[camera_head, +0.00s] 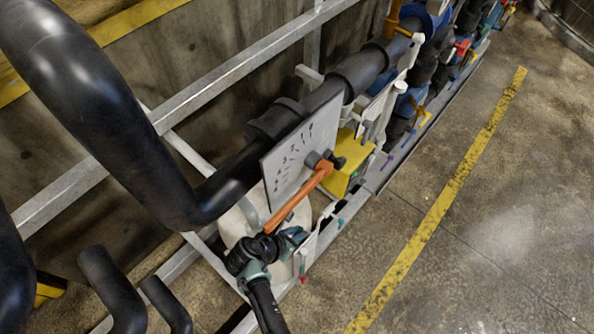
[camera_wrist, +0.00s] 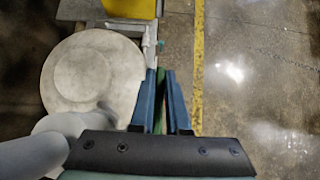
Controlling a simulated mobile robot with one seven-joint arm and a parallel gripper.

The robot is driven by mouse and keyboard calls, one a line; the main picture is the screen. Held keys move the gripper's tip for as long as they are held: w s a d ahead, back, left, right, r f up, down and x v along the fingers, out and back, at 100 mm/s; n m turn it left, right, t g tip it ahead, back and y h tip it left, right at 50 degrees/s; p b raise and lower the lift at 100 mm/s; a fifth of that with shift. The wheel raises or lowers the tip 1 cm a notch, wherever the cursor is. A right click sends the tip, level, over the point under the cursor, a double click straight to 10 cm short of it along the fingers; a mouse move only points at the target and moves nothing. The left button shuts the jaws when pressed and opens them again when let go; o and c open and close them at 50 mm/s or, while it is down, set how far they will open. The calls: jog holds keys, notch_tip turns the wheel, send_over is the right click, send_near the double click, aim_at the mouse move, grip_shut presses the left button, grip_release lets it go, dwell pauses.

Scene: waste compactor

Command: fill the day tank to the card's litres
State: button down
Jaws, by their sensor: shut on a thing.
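My gripper (camera_wrist: 160,76) has its blue fingers close together around a thin green thing (camera_wrist: 159,92), mostly hidden between them; I cannot tell what it is. In the head view my gripper (camera_head: 297,236) is small, in front of a pale round tank (camera_head: 232,228). The tank's round top (camera_wrist: 85,85) shows left of the fingers in the wrist view, apart from them. A white card-like panel (camera_head: 287,168) with dark marks stands above the tank; I cannot read it. An orange bar (camera_head: 297,200) slants from the panel's right edge down to near my gripper.
A thick black pipe (camera_head: 110,105) bends down at left and runs on behind the panel. A yellow box (camera_head: 349,165) stands right of the panel and also tops the wrist view (camera_wrist: 130,7). Open floor with a yellow line (camera_head: 440,205) lies at right.

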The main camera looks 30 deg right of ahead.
jog(key=shift+s+f, duration=0.1)
jog(key=c, duration=0.9)
grip_release()
jog(key=shift+b, duration=0.35)
